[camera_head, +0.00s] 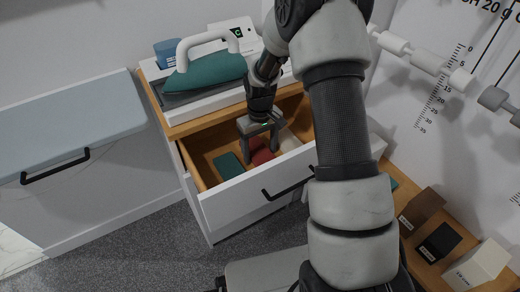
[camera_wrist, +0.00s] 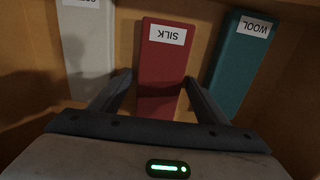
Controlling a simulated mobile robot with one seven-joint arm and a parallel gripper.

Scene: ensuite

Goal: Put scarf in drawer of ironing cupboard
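The ironing cupboard's drawer (camera_head: 250,200) is pulled open below the iron. Inside lie a red piece labelled SILK (camera_wrist: 163,68), a green piece labelled WOOL (camera_wrist: 240,62) and a pale piece (camera_wrist: 90,55) with a partly cut-off label. They also show in the head view as red (camera_head: 262,153), green (camera_head: 229,166) and pale (camera_head: 289,140). My gripper (camera_head: 261,157) reaches down into the drawer. In the wrist view its open fingers (camera_wrist: 157,84) stand on either side of the red piece, with gaps. I cannot identify a scarf among these things.
A green iron (camera_head: 208,72) and a blue container (camera_head: 167,53) stand on the cupboard top. A grey-topped unit (camera_head: 70,120) is at the left. Brown (camera_head: 420,208), black (camera_head: 439,242) and white (camera_head: 478,265) blocks sit on a wooden surface at the right. Carpet (camera_head: 160,235) lies clear in front.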

